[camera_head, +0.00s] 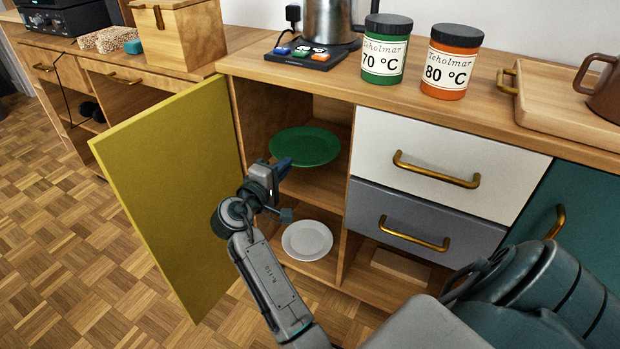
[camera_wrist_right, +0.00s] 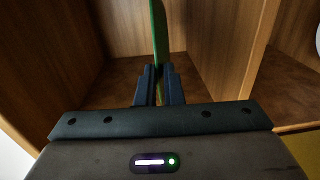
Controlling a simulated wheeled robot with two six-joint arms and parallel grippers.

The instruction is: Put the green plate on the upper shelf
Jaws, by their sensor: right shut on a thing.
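The green plate (camera_head: 312,146) is inside the open cupboard, roughly level, over the upper shelf (camera_head: 318,188). My right gripper (camera_head: 282,168) is shut on the plate's near rim. In the right wrist view the plate (camera_wrist_right: 158,30) shows edge-on between the two fingers (camera_wrist_right: 159,85). The plate seems to be apart from the shelf board, but I cannot tell the exact gap. My left gripper is not in view.
A white plate (camera_head: 307,240) lies on the lower shelf. The yellow door (camera_head: 170,190) stands open at left. A white drawer (camera_head: 440,165) and a grey drawer (camera_head: 425,225) are at right. Two jars (camera_head: 386,50) and a kettle (camera_head: 328,20) stand on the countertop.

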